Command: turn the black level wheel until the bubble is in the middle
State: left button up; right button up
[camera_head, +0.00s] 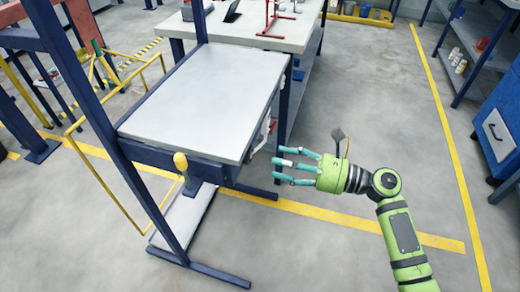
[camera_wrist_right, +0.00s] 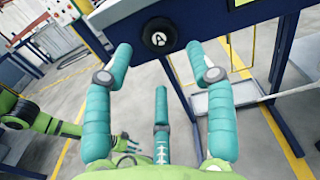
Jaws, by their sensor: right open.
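The black level wheel (camera_wrist_right: 159,36) is a round knob with a white mark, on a dark blue beam at the top middle of the right wrist view. I cannot pick the wheel out in the head view. My right gripper (camera_head: 296,165) is open and empty, right of the grey-topped bench. In the wrist view its teal fingers (camera_wrist_right: 160,85) spread on both sides below the wheel, apart from it as far as I can tell. A green arm with small teal fingers (camera_wrist_right: 122,142), apparently my left, shows at the wrist view's left. No bubble is discernible.
The bench (camera_head: 205,95) has a bare grey top and blue legs. A yellow knob (camera_head: 181,162) stands at its front. A shelved table (camera_head: 285,30) is behind it. Open floor lies right of the bench, with a blue cabinet (camera_head: 497,125) at the far right.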

aim_at(251, 156)
jog(key=x, duration=0.6)
jog(key=shift+s+f, duration=0.1)
jog(key=c, duration=0.9)
